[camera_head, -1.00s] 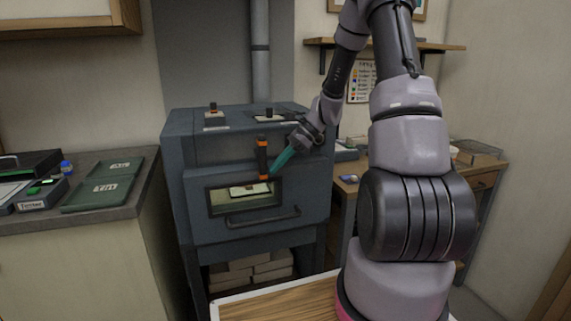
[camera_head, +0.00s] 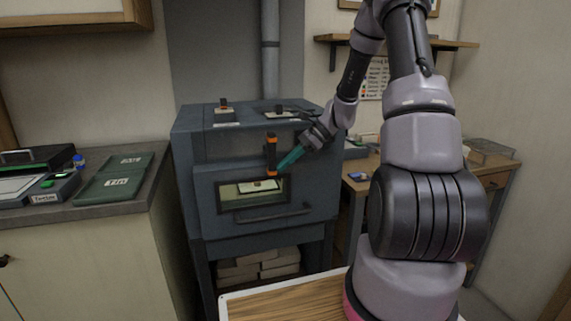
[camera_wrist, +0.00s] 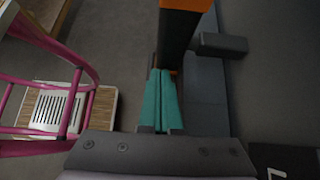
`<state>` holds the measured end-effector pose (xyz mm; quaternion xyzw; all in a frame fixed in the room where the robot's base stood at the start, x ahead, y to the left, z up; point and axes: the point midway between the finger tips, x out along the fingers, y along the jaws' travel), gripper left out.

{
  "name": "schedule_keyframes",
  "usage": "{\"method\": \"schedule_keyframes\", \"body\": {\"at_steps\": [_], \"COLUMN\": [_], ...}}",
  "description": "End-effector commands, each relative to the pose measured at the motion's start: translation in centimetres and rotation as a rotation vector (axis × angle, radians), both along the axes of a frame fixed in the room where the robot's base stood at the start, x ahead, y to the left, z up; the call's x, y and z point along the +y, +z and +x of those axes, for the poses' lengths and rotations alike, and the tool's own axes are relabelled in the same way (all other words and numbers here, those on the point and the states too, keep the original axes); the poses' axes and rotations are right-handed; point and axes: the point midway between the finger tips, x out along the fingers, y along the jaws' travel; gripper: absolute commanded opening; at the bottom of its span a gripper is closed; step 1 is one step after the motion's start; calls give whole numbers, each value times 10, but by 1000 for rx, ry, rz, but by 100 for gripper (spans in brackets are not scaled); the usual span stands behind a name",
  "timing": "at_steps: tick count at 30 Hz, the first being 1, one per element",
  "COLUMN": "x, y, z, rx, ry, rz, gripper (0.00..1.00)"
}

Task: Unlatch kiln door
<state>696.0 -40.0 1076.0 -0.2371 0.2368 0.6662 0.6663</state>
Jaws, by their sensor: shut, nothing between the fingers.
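The kiln (camera_head: 220,150) is a dark blue-grey box on a stand, with a window (camera_head: 235,196) in its door and a bar handle (camera_head: 272,214) below. An upright black latch handle with orange ends (camera_head: 271,155) stands at the top of the door. My gripper (camera_head: 281,167) has teal fingers, shut and empty, with tips beside the lower part of the latch, on its right. In the wrist view the teal fingers (camera_wrist: 161,98) lie together, just below the latch handle (camera_wrist: 178,40). I cannot tell whether they touch it. The door looks closed.
A counter with green folders (camera_head: 120,180) is at left, a wooden desk (camera_head: 480,180) at right. Bricks (camera_head: 262,262) lie under the kiln. A wooden board (camera_head: 280,300) is in front. In the wrist view a pink frame (camera_wrist: 80,75) shows.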

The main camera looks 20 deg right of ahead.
Motion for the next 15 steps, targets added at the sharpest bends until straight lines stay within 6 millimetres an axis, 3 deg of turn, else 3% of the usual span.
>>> {"method": "schedule_keyframes", "body": {"at_steps": [15], "x": [9], "y": [-8], "z": [0], "rx": [1], "ry": [2], "rz": [168], "gripper": [0]}}
